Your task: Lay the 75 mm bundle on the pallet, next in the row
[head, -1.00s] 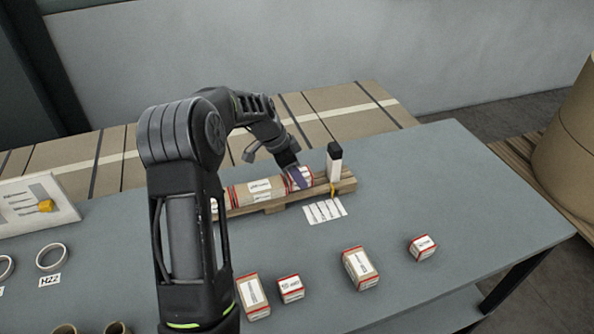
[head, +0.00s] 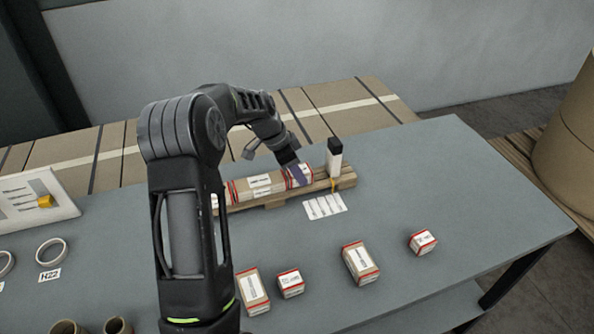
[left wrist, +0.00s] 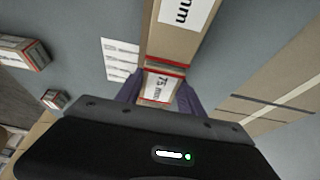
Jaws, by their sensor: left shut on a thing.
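The wooden pallet (head: 346,180) lies at the back of the grey table. A row of kraft bundles with red bands and white labels (head: 248,190) lies along it, its left end hidden by my arm. My left gripper (head: 297,177) is over the pallet, its purple fingers shut on the 75 mm bundle (head: 307,174).
A black-and-white post (head: 334,160) stands near the pallet's right end, beyond a bare stretch. A white label card (head: 325,206) lies in front. Several loose bundles (head: 360,262) stand nearer on the table. Tape rings (head: 51,252) and a sign (head: 38,201) are at left.

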